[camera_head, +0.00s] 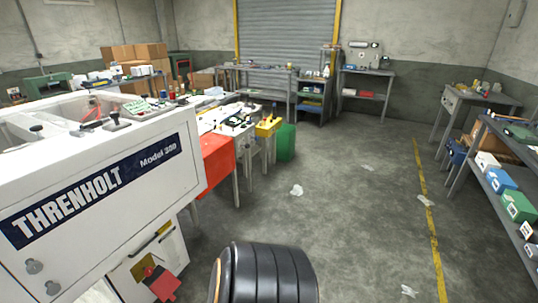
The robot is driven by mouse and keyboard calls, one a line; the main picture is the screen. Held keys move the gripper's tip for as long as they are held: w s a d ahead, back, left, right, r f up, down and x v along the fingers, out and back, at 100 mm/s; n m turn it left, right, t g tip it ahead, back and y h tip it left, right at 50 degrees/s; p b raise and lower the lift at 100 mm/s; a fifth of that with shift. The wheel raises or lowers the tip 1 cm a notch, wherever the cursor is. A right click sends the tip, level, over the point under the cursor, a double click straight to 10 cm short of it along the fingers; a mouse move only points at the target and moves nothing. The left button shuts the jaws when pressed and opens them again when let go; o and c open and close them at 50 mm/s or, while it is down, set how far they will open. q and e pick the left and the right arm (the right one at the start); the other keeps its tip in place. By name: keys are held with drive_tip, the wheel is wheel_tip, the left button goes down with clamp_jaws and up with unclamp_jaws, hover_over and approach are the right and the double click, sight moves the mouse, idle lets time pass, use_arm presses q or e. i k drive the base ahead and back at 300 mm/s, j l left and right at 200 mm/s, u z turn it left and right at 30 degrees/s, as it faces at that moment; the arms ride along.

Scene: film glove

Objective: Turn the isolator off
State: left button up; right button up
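A white machine (95,190) lettered "THRENHOLT Model 250" fills the left side. Low on its front is a small yellow panel (143,262) with a red part (149,271) on it, which looks like the isolator. A red flap or tag (164,286) is just below and to the right of it. The switch position is too small to tell. Neither of my grippers shows in this view.
A bench with a red cloth side (217,163) and a green bin (286,142) stand beyond the machine. Shelves with boxes (503,178) line the right. The grey floor (350,215) between is mostly open, with several paper scraps and a yellow line (428,220).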

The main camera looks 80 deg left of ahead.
sight(149, 271)
drive_tip(key=u, duration=4)
